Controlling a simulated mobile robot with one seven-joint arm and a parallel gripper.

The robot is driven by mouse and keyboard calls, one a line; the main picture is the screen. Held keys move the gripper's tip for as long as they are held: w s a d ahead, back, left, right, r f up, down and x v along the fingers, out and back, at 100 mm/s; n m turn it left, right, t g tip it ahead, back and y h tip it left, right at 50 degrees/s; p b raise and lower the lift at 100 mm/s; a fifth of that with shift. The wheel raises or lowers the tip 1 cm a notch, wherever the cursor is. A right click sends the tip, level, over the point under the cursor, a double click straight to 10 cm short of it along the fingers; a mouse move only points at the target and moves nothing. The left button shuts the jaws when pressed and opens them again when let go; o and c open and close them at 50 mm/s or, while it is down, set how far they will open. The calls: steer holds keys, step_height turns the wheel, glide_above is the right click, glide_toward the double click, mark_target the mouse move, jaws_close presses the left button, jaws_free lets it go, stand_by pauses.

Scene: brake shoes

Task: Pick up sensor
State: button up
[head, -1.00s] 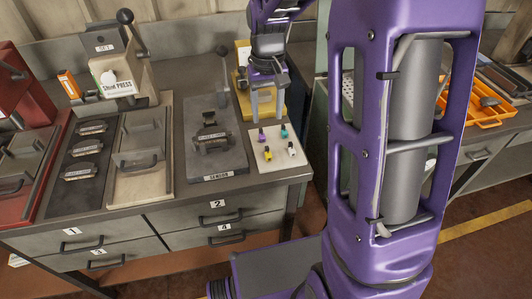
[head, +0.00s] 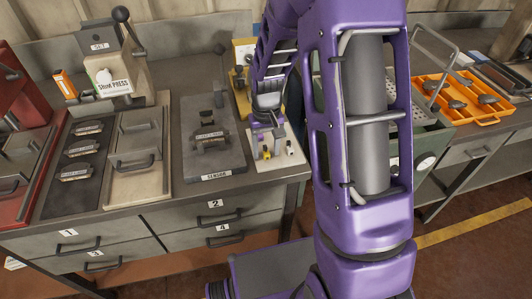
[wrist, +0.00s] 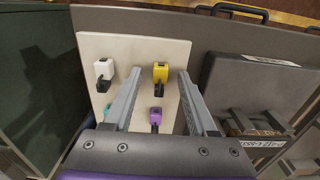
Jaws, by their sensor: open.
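A white board at the bench's right front (head: 294,160) holds several small coloured sensors. In the wrist view they are yellow (wrist: 160,73), white (wrist: 104,69), purple (wrist: 156,115) and teal, the teal one partly hidden. My gripper (wrist: 159,75) is open and empty over the board. In the wrist view, the yellow sensor appears between its fingertips and the purple one further back between the fingers. I cannot tell the height left between fingertips and sensors. In the head view, my gripper (head: 267,147) partly covers the board.
A dark plate labelled SENSOR (head: 211,165), with a brake shoe on it, lies left of the board. A vertical lever (head: 221,66) stands behind it. A yellow fixture (head: 241,95) stands behind the board. An orange tray (head: 487,121) is far right.

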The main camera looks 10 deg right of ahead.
jaws_close()
stand_by(0.5)
